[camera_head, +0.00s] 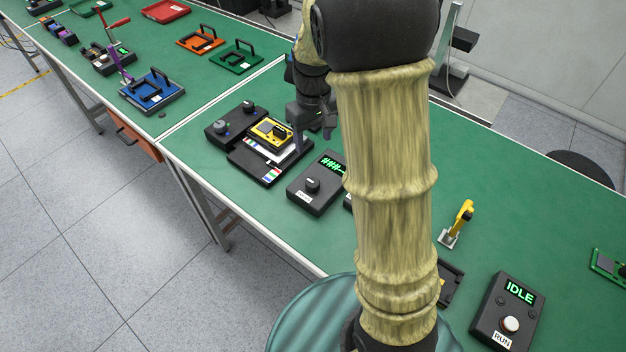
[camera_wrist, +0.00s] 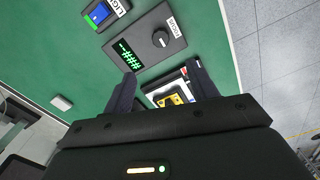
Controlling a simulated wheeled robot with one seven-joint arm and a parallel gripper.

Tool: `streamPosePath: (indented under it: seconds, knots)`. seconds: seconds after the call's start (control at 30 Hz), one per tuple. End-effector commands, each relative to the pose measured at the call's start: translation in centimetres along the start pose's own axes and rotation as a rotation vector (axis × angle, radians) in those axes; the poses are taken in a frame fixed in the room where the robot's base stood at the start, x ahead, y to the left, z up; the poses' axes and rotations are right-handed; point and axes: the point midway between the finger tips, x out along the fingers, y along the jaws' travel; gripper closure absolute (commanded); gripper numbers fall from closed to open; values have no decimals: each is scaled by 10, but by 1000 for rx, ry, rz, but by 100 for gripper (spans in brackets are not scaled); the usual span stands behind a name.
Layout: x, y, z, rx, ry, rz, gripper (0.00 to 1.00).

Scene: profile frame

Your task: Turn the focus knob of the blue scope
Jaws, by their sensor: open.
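A dark box with a green "###" display and a round black knob (camera_head: 312,185) stands near the front edge of the green bench. My gripper (camera_head: 312,135) hangs above the bench, behind the box in the head view. Its fingers are apart and empty in the wrist view (camera_wrist: 162,75), and apart from the knob. I cannot tell which thing is the blue scope.
A yellow device (camera_head: 271,132) sits on a dark and white stand left of the knob box, close to my gripper. A control box with a dark knob (camera_head: 220,127) is beside it. A RUN box (camera_head: 507,312) reads IDLE at right. My arm hides part of the bench.

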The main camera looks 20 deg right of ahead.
Motion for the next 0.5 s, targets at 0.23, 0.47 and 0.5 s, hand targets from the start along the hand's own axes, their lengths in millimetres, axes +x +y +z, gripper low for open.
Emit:
streamPosePath:
  seconds: [0.23,0.47,0.5]
  knots:
    - [37,-1,0,-2,-5,-1,42]
    - [78,-1,1,-1,-5,-1,42]
    - [85,-1,1,-1,-6,-1,42]
